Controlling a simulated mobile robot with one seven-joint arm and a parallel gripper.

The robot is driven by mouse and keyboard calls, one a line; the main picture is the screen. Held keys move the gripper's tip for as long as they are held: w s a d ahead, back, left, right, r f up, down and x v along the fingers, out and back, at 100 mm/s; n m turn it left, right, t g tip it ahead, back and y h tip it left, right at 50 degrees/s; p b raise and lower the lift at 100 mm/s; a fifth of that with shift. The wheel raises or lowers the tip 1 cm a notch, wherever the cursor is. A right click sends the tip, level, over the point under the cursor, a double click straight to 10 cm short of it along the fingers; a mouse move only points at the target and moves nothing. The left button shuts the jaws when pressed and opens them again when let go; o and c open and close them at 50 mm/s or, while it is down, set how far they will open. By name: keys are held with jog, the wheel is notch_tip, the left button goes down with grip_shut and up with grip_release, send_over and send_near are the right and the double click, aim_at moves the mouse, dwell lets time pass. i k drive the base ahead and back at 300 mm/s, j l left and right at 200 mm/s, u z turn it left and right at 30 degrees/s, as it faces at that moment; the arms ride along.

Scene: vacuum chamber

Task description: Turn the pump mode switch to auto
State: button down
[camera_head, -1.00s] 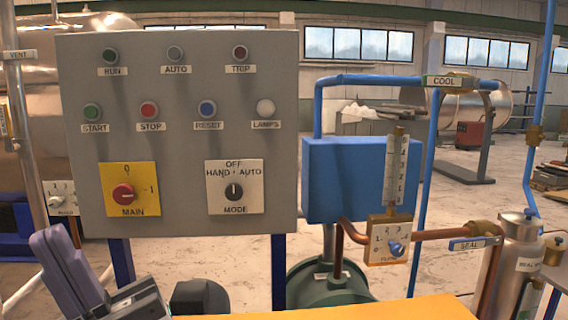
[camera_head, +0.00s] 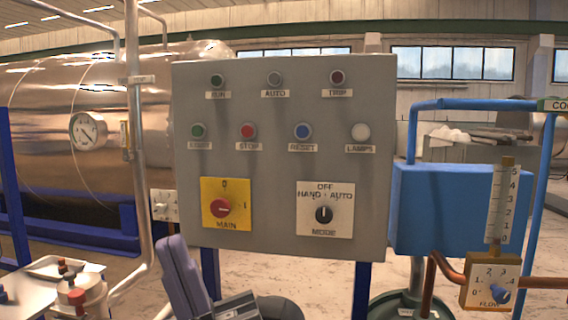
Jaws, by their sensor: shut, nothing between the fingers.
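The pump mode switch (camera_head: 324,213) is a small black knob with a light pointer mark. It sits on a cream plate (camera_head: 342,222) labelled OFF at the top, HAND at the left, AUTO at the right and MODE below. The mark points straight up, towards OFF. The plate is at the lower right of the grey control panel (camera_head: 280,160). My gripper (camera_head: 173,243) has purple-grey fingers, close together and empty. It shows at the bottom, below and left of the panel's lower edge, well apart from the switch, which is unobstructed in view.
A red MAIN switch (camera_head: 220,208) on a yellow plate is left of the mode switch. Push buttons and lamps sit above. Right of the panel are a blue box (camera_head: 445,210) and a flow meter (camera_head: 490,285). A pipe (camera_head: 135,130) and a tank (camera_head: 65,120) stand left.

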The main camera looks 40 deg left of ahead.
aim_at(324, 214)
jog(key=l+u, duration=0.15)
jog(key=u, duration=0.2)
jog(key=k+l+u, duration=0.1)
jog(key=u, duration=0.6)
jog(key=l, duration=0.1)
